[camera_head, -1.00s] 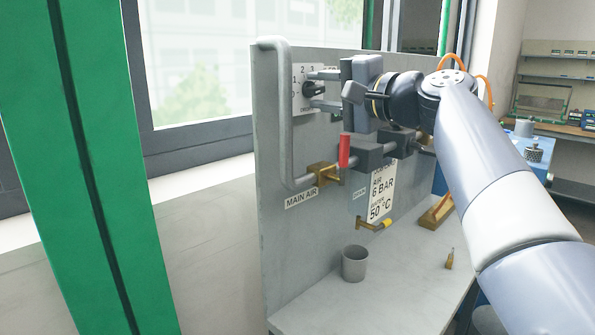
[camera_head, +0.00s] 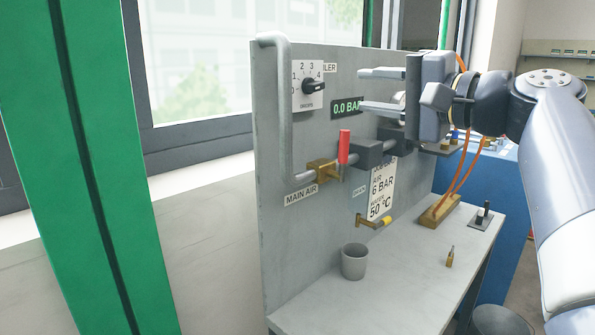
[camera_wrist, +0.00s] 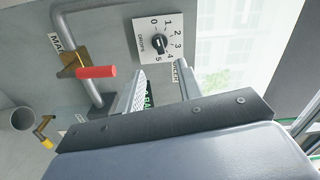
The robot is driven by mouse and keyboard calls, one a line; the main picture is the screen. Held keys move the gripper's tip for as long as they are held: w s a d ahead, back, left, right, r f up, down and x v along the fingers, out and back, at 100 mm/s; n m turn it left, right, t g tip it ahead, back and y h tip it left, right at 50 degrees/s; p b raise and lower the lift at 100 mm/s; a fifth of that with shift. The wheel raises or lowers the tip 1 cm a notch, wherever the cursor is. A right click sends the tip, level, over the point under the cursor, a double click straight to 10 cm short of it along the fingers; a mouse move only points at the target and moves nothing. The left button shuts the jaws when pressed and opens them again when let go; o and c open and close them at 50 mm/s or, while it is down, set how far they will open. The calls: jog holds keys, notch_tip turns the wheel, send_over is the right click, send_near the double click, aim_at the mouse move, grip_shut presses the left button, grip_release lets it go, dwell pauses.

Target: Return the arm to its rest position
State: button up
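My gripper (camera_head: 367,90) is open and empty in the head view. Its two fingers point left towards the grey upright panel (camera_head: 285,230), and a gap lies between the fingertips and the black dial knob (camera_head: 313,87). In the wrist view, the two fingers of my gripper (camera_wrist: 158,76) are apart with nothing between them. The numbered dial plate with its knob (camera_wrist: 159,44) lies beyond them. My arm reaches in from the right side of the head view.
A red-handled valve (camera_head: 344,148), a pipe (camera_head: 283,115) and a 0.0 BAR display (camera_head: 346,107) are on the panel. A grey cup (camera_head: 354,262) and a small brass piece (camera_head: 450,257) stand on the bench (camera_head: 390,290). A green post (camera_head: 75,160) is at left.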

aim_at(320, 88)
jog(key=x, duration=1)
jog(key=shift+w+a+r+m+p, duration=0.2)
jog(key=shift+w+m+p, duration=0.1)
jog(key=shift+p, duration=0.35)
jog(key=shift+s+d+m+p, duration=0.1)
jog(key=shift+s+m+p, duration=0.1)
jog(key=shift+m+p, duration=0.8)
jog(key=m+p, duration=0.2)
jog(key=m, duration=0.1)
jog(key=shift+m, duration=0.3)
jog(key=m+p, duration=0.4)
jog(key=m, duration=0.1)
jog(key=shift+m, duration=0.3)
jog(key=m+p, duration=0.5)
jog(key=m, duration=0.1)
jog(key=m+p, duration=0.2)
jog(key=m, duration=0.1)
jog(key=shift+f, duration=0.15)
jog(key=shift+f+m+p, duration=0.15)
jog(key=shift+m+p, duration=0.3)
jog(key=shift+m, duration=0.35)
